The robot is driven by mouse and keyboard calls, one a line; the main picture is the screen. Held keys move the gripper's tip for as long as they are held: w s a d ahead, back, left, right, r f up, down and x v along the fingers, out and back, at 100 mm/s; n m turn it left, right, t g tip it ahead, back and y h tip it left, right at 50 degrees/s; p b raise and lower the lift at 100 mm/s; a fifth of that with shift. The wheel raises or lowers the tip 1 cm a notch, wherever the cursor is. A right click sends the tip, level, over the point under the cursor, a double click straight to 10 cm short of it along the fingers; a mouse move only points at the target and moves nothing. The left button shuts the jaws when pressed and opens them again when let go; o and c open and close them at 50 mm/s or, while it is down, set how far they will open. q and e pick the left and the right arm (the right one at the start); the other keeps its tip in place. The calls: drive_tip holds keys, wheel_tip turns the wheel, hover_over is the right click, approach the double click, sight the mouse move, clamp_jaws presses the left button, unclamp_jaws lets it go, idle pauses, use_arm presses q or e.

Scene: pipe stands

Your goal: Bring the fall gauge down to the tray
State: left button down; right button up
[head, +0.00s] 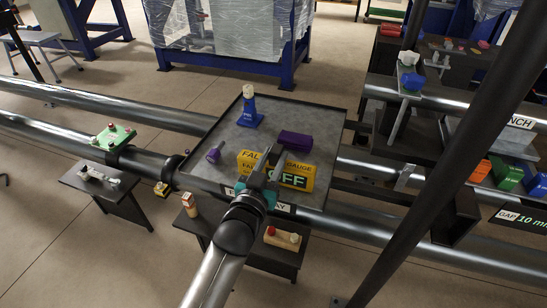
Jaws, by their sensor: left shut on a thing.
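The fall gauge (298,172) is a yellow block with black lettering and a green "OFF" display. In the head view it appears over the front part of the tray (318,188), a grey panel with a dark rim and a partly covered label at its front edge. My left gripper (271,163) reaches in from below and is shut on the fall gauge, its dark fingers crossing the lettering. I cannot tell whether the gauge's underside touches the tray. My right gripper is out of view.
On the tray are a blue stand with a white top (249,108), a purple block (295,141) and a purple-ended tool (215,153). Thick pipes (125,112) run left and right. A dark slanted post (440,150) crosses the right side. The tray's back right is bare.

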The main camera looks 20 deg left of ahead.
use_arm(q)
drive_tip(key=shift+f, duration=0.1)
drive_tip(key=c, duration=0.5)
unclamp_jaws()
drive_tip(key=shift+s+f, duration=0.1)
drive_tip(key=shift+s+p, duration=1.05)
drive_tip(key=shift+s, duration=0.85)
drive_tip(key=p, duration=0.2)
approach(274, 159)
drive_tip(key=shift+w, duration=0.4)
drive_tip(key=shift+f, duration=0.1)
